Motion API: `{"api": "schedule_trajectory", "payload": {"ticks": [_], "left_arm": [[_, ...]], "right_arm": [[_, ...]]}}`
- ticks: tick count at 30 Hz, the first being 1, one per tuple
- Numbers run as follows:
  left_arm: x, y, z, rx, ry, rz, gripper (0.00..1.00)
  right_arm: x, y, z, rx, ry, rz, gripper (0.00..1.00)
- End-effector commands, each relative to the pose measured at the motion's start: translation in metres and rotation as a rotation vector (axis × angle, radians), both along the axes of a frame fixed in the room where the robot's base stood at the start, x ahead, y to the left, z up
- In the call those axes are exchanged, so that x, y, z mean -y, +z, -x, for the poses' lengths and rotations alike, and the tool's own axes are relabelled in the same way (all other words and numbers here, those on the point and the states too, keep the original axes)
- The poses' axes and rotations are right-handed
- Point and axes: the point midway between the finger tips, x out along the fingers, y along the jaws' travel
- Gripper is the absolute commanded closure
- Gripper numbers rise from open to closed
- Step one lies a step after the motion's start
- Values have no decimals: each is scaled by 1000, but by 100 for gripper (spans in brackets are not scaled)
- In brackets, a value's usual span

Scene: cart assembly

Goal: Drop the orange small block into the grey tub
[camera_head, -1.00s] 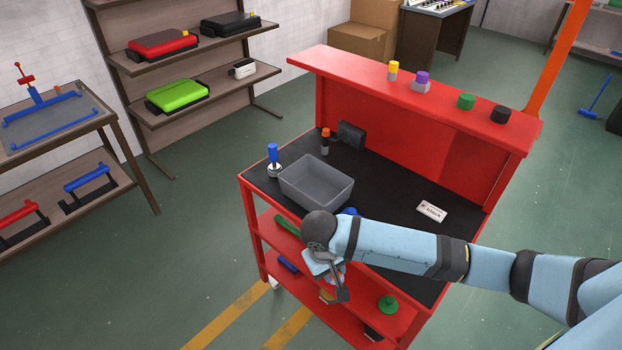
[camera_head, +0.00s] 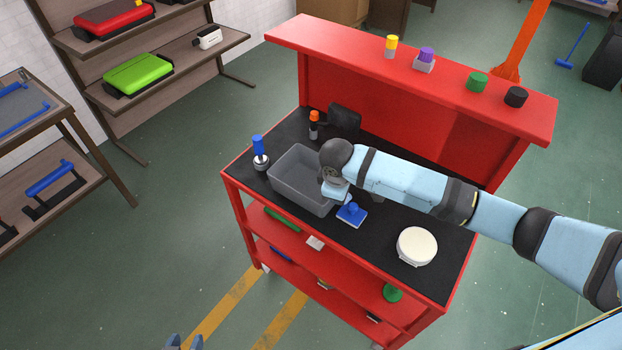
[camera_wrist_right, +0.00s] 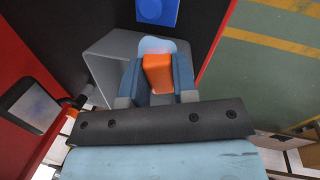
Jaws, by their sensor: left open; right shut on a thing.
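The orange small block (camera_wrist_right: 158,73) is held between the blue fingers of my right gripper (camera_wrist_right: 157,80) in the right wrist view. The grey tub (camera_head: 283,184) stands on the cart's black top, open upward, and its wall also shows in the right wrist view (camera_wrist_right: 103,62). My right gripper (camera_head: 335,192) is over the tub's right end in the head view, where my wrist hides the block. The block's height above the tub floor is hard to tell. My left gripper (camera_head: 184,342) is open, its tips just showing at the bottom edge, away from the cart.
A blue-handled tool (camera_head: 258,152) stands left of the tub, and an orange-topped black item (camera_head: 314,125) behind it. A blue block-like item (camera_head: 351,213) lies close to its right. A round cream item (camera_head: 417,246) sits farther right. The red raised shelf (camera_head: 440,90) runs behind.

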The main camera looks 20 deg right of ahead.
Motion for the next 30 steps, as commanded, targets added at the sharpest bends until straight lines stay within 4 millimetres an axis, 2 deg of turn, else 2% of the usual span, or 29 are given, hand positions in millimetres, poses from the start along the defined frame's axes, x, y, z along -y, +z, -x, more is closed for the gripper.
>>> {"api": "schedule_trajectory", "payload": {"ticks": [9, 15, 22, 30], "left_arm": [[-3, 10, 0, 0, 6, -4, 57], [-3, 14, -1, 2, 8, -4, 57], [-4, 9, -1, 2, 8, -4, 57], [0, -20, -1, -2, 4, 3, 57]], "right_arm": [[-14, 30, -77, 3, 626, 0, 98], [-20, 43, -108, 1, 905, 0, 98], [-21, 42, -116, -2, 994, 0, 98], [-21, 14, -116, -1, 994, 1, 98]]}}
